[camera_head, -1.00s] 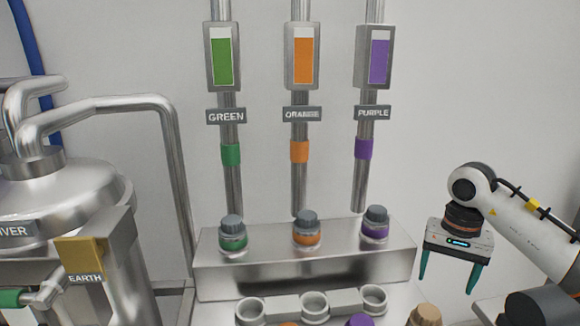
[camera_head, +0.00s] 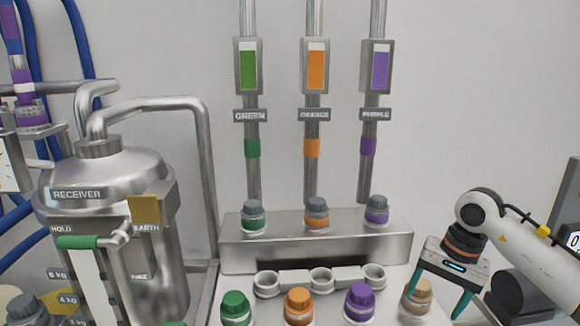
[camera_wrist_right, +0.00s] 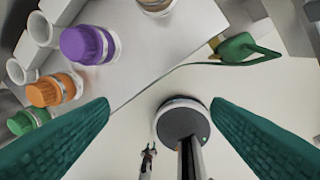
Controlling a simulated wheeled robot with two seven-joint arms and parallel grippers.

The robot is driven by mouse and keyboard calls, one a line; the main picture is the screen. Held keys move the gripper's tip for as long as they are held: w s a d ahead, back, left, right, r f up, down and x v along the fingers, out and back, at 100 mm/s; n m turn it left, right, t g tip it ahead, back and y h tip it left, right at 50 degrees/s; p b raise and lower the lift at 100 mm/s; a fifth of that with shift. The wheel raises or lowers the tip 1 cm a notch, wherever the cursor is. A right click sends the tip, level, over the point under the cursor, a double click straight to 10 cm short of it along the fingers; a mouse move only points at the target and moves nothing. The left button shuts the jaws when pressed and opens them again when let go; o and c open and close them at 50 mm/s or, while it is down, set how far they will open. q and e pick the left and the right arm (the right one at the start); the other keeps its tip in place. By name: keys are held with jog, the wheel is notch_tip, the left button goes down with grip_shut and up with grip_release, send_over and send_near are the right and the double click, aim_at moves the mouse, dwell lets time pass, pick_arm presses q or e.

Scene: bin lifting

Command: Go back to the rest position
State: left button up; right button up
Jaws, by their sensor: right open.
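My right gripper (camera_head: 444,293) is open, with green fingers pointing down, at the right of the head view. Nothing shows between its fingers. It hangs close to a tan-capped jar (camera_head: 417,296); I cannot tell the exact gap. In the right wrist view the two green fingers (camera_wrist_right: 180,130) are spread wide, with a dark grey round disc (camera_wrist_right: 183,122) seen beyond and between them. My left gripper is not in view.
Green (camera_head: 236,310), orange (camera_head: 299,307) and purple (camera_head: 360,304) capped jars stand in front of the white ring holder (camera_head: 295,278). Behind is a steel block (camera_head: 300,250) with grey-capped jars. A steel receiver tank (camera_head: 120,200) stands left.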

jog(key=s+a+m+y, duration=0.35)
jog(key=a+y, duration=0.65)
jog(key=a, duration=1)
jog(key=s+a+r+m+t+y, duration=0.1)
jog(key=a+r+m+t+y, duration=0.1)
jog(key=r+m+t+y, duration=0.35)
jog(key=a+r+m+t+y, duration=0.2)
jog(key=m+t+y, duration=0.1)
jog(key=m, duration=0.6)
jog(key=w+d+f+m+t+h, duration=0.15)
jog(key=d+m+t+h, duration=0.35)
jog(key=m, duration=0.6)
jog(key=w+d+f+m+t+h, duration=0.1)
jog(key=d+f+m+t+h, duration=0.15)
jog(key=m+t+h, duration=0.6)
jog(key=s+d+f+m+g+h, duration=0.4)
jog(key=d+f+m+g+h, duration=0.35)
jog(key=f+m, duration=0.75)
jog(key=s+d+f+m+g, duration=0.1)
jog(key=s+f+m+g, duration=0.5)
jog(key=s, duration=0.5)
jog(key=s+d+f+m+g, duration=0.1)
jog(key=s+f+m+g, duration=0.45)
jog(key=s, duration=0.55)
notch_tip(320, 180, down, 25)
jog(key=g, duration=0.1)
jog(key=s+d+f+n+g, duration=0.1)
jog(key=s+d+f, duration=0.2)
jog(key=s+f, duration=1.4)
jog(key=shift+f, duration=0.3)
